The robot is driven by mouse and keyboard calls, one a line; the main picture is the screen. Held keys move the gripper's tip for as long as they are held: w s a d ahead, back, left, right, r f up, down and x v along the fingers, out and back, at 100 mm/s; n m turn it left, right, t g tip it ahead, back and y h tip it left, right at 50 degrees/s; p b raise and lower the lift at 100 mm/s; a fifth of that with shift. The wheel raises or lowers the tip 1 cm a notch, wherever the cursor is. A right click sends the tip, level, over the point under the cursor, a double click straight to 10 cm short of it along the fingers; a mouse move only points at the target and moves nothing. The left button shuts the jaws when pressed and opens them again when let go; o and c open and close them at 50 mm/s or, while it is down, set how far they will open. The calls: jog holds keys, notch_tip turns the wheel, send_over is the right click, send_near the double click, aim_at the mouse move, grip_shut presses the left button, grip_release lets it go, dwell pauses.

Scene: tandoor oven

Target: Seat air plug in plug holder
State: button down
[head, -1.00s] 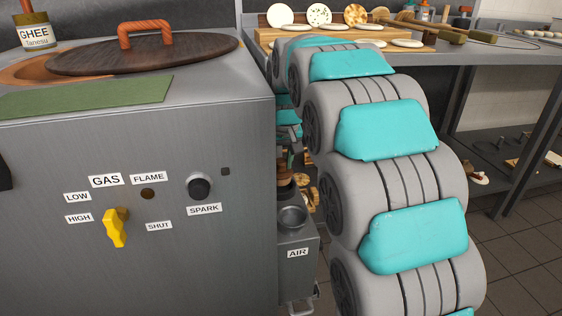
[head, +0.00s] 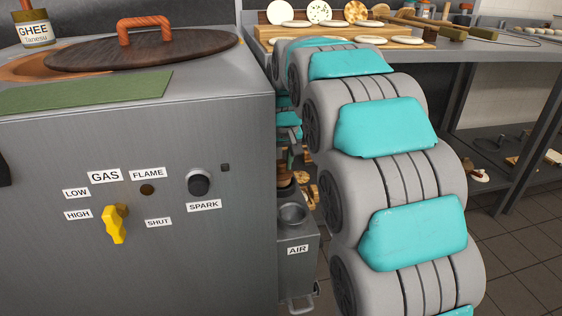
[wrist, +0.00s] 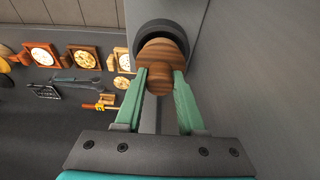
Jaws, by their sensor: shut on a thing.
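The wooden air plug (wrist: 161,78) is between the two green fingers of my gripper (wrist: 159,80) in the wrist view, and the gripper is shut on it. Just beyond it is a dark round ring (wrist: 165,38); I cannot tell whether the plug is inside it or only in front of it. In the head view the plug's brown wood (head: 284,172) shows in the gap right of the oven, above the box labelled AIR (head: 297,268). A round metal cup (head: 292,215) on that box looks empty and may be the plug holder. My arm hides much of the gripper there.
The oven's steel side (head: 120,270) stands close left of the gripper, with a yellow gas knob (head: 115,224). In the wrist view, a dark shelf (wrist: 40,125) at left holds framed pieces and tools. A bread counter (head: 480,55) is behind.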

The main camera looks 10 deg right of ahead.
jog(key=shift+f+b, duration=0.3)
jog(key=shift+f, duration=0.6)
jog(key=shift+c, duration=2.1)
grip_release()
jog(key=shift+p+v, duration=1.1)
jog(key=shift+v, duration=2.85)
jog(key=s+f+g, duration=0.1)
jog(key=s+f, duration=0.2)
jog(key=s, duration=1)
jog(key=s+f+g, duration=0.2)
jog(key=s+f, duration=0.2)
jog(key=s, duration=1)
jog(key=s+f+g, duration=0.2)
jog(key=s+f, duration=0.2)
jog(key=s, duration=1)
